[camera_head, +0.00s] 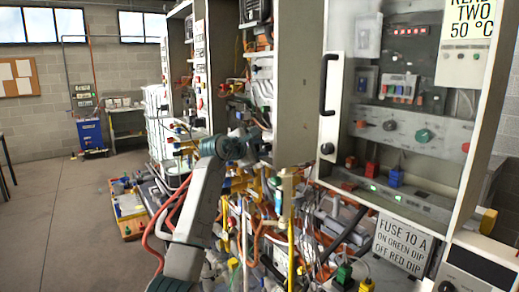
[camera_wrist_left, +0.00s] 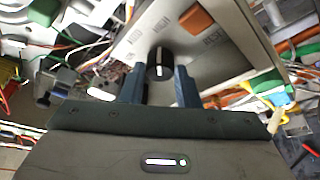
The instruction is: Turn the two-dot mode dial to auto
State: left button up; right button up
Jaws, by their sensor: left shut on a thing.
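A black dial (camera_wrist_left: 158,62) with a white pointer line sits on a light grey panel (camera_wrist_left: 185,50) in the left wrist view. The fingers of my left gripper (camera_wrist_left: 158,80) stand on both sides of the dial and are shut on it. In the head view my left gripper (camera_head: 245,145) reaches into the crowded equipment at the centre, and the dial cannot be made out there. My right gripper is not in view.
An orange rocker-like part (camera_wrist_left: 203,18) sits on the panel near the dial. Loose cables and pipes (camera_head: 265,220) crowd below my arm. An open cabinet door (camera_head: 297,80) and a cabinet with knobs (camera_head: 400,120) stand at the right.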

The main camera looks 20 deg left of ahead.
pick_arm(q)
jog(key=shift+w+a+r+n+g+h+p, duration=0.1)
jog(key=shift+n+g+h+p, duration=0.1)
jog(key=shift+n+g+p, duration=0.3)
jog(key=shift+r+n+g+h+p, duration=0.1)
jog(key=shift+n+g+h+p, duration=0.1)
jog(key=shift+n+p, duration=0.5)
jog(key=n+g+h+p, duration=0.1)
jog(key=n+p, duration=0.1)
jog(key=shift+a+n, duration=0.15)
jog(key=shift+n, duration=0.15)
jog(key=shift+w+f+n+g+h, duration=0.1)
jog(key=shift+n+g+h, duration=0.3)
jog(key=shift+n+g, duration=0.1)
jog(key=shift+p, duration=0.3)
jog(key=o, duration=0.7)
jog(key=shift+a, duration=0.1)
